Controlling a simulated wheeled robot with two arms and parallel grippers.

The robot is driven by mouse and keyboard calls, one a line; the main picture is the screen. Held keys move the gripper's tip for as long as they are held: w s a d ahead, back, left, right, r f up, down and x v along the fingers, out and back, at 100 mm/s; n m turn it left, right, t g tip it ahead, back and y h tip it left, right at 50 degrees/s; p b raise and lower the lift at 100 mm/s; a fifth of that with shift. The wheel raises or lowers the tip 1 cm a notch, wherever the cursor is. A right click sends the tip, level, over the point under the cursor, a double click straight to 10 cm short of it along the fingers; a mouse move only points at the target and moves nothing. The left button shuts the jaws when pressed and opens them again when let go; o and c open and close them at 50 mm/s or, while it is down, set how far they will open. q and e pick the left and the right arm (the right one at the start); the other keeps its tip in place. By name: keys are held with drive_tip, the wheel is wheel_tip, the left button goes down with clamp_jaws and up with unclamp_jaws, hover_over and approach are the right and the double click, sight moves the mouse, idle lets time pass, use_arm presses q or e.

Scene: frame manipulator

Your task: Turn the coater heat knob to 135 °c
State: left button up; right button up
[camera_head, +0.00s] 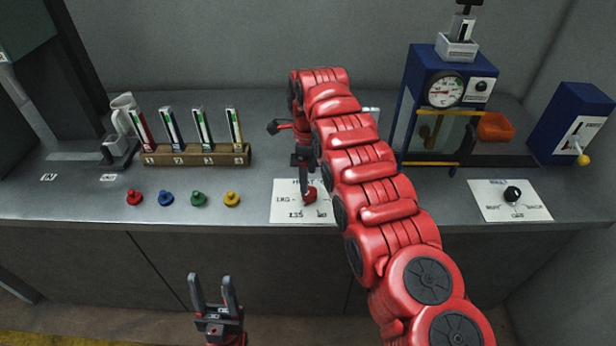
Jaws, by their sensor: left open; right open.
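The red heat knob (310,196) sits on a white card (284,205) on the counter. The card's title is partly hidden; a "135" mark shows at its lower left and another mark at its lower right. My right gripper (306,187) reaches down over the knob, with its fingers at or just above it. They are open, but it is too small to tell whether they touch the knob. The knob's pointing direction is unclear. My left gripper (211,291) is open and empty, fingers up, in front of the counter and away from the knob.
Red, blue, green and yellow pegs (198,199) stand left of the card, below a wooden rack (196,156) of coloured gauges. A second card with a black knob (512,194) lies at right. A blue machine (423,60) stands behind it. My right arm covers the counter's middle.

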wheel_tip(320, 180, up, 13)
drive_tip(key=p, duration=1)
drive_tip(key=shift+f+p, duration=0.15)
drive_tip(key=shift+p, duration=0.15)
